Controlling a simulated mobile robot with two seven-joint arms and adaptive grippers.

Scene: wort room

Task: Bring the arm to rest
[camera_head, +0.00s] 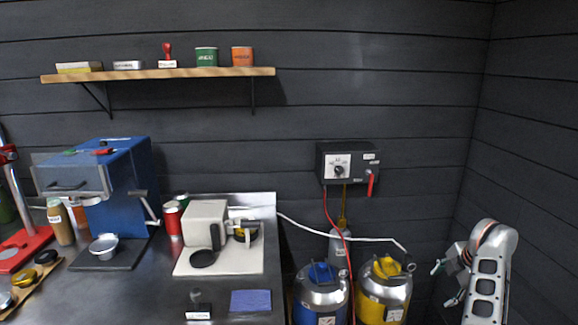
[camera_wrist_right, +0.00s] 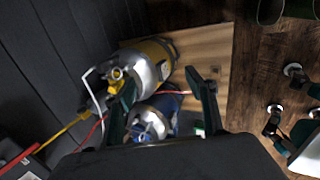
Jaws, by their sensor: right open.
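My right arm (camera_head: 488,272) stands at the right edge of the head view, its grey links bent over at the top. Its gripper (camera_head: 445,283) is to the right of the yellow keg and apart from it. In the right wrist view the two dark fingers of this gripper (camera_wrist_right: 160,80) are spread, with nothing held between them. The yellow keg (camera_wrist_right: 158,52) and blue keg (camera_wrist_right: 166,104) show beyond and between the fingers. My left arm and gripper are out of view.
The blue keg (camera_head: 320,298) and yellow keg (camera_head: 384,295) stand right of the steel counter (camera_head: 140,300). A control box (camera_head: 348,162) hangs above them, with a red cable and a white hose below. The dark side wall (camera_head: 530,150) is close to my right arm.

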